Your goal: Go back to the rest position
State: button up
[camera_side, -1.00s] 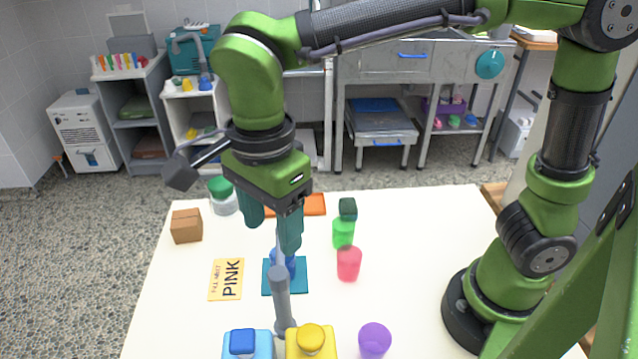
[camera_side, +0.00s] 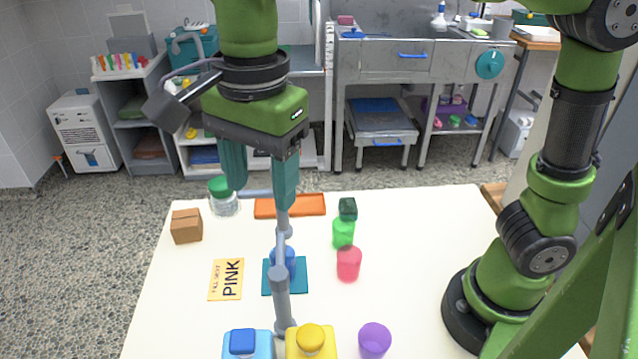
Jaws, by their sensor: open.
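My gripper (camera_side: 260,196) has two dark teal fingers pointing down. They are apart, above the far middle of the white table (camera_side: 400,220). Below them, a blue object (camera_side: 283,258) sits on a teal square mat (camera_side: 299,284), partly hidden by a grey post (camera_side: 281,300). A short grey bar (camera_side: 257,193) shows in the gap between the fingers; I cannot tell if it touches them. A yellow card (camera_side: 226,280) reading "FILL NEXT PINK" lies left of the mat. A pink cup (camera_side: 349,264) stands to its right.
A green cup (camera_side: 343,233), dark green cube (camera_side: 348,208), orange tray (camera_side: 300,206), green-lidded jar (camera_side: 222,198) and brown box (camera_side: 187,226) are farther back. In front are a purple cup (camera_side: 375,340), yellow block (camera_side: 321,347) and light blue block (camera_side: 262,347).

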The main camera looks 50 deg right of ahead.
jog(key=s+d+f+n+t+y, duration=0.1)
jog(key=s+d+f+n+t, duration=0.1)
jog(key=d+n, duration=0.4)
jog(key=s+d+f+n+t, duration=0.2)
jog(key=d+f+n+t, duration=0.2)
jog(key=d, duration=1.2)
jog(key=shift+n+t+y, duration=0.4)
jog(key=shift+n, duration=0.5)
